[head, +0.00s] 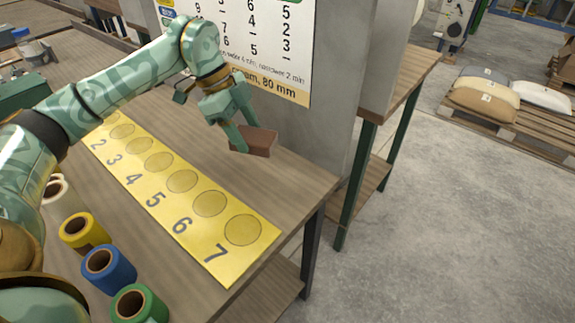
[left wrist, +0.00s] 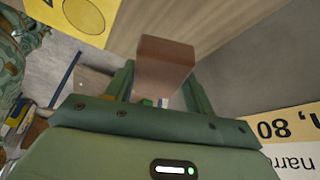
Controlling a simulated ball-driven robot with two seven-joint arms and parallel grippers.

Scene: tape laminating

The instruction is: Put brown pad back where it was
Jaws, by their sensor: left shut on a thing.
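The brown pad (head: 258,142) is a small brown block. My left gripper (head: 241,138) is shut on it and holds it out over the back right part of the wooden table (head: 290,184), close to the grey panel. In the left wrist view the pad (left wrist: 165,66) sits between the two green fingers (left wrist: 160,92). Its end sticks out beyond the fingertips. It looks clear of the tabletop, but the exact gap is hard to tell. My right gripper is not in view.
A yellow strip (head: 190,227) with numbered circles lies along the table. White, yellow (head: 84,232), blue (head: 108,268) and green (head: 138,305) tape rolls stand in front of it. A grey panel (head: 330,120) with a chart (head: 255,40) rises behind. The table's right end is bare.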

